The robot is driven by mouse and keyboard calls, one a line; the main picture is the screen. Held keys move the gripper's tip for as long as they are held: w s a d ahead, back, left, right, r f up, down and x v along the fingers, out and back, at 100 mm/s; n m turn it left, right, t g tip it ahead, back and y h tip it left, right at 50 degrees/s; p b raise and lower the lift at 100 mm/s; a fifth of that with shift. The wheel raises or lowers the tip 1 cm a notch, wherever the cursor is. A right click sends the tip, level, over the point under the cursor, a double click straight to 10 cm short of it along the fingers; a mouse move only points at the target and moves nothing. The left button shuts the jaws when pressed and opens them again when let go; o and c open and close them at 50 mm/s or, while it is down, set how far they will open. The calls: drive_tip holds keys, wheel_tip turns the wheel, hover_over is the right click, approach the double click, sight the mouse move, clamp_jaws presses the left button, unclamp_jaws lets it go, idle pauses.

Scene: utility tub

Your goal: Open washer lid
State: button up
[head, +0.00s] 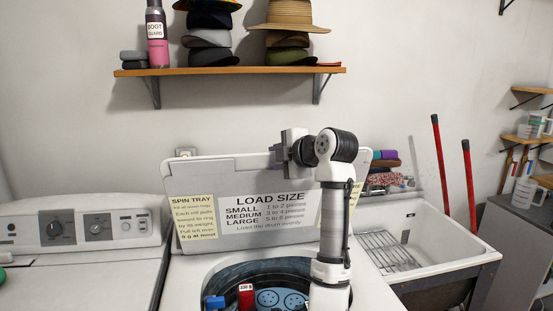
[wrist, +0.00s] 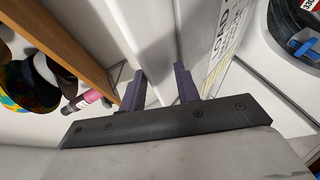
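The washer lid (head: 245,225) stands raised at the back of the washer, its label side facing me, and the drum opening (head: 262,272) is uncovered. My gripper (head: 285,150) is at the lid's top edge, right of its middle. In the wrist view, the two dark fingers of my gripper (wrist: 160,85) are apart, with the edge of the lid (wrist: 160,35) between them. One finger is on the label side, the other on the back side. Whether both fingers press on the lid is not clear.
A wall shelf (head: 230,71) with hats and a spray can hangs above the lid. A dryer or second machine (head: 85,245) stands left. A utility sink (head: 430,240) stands right. Red and blue items lie in the drum.

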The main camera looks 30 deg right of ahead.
drive_tip(key=b+v, duration=0.4)
drive_tip(key=v, duration=0.9)
drive_tip(key=shift+s+r, duration=0.1)
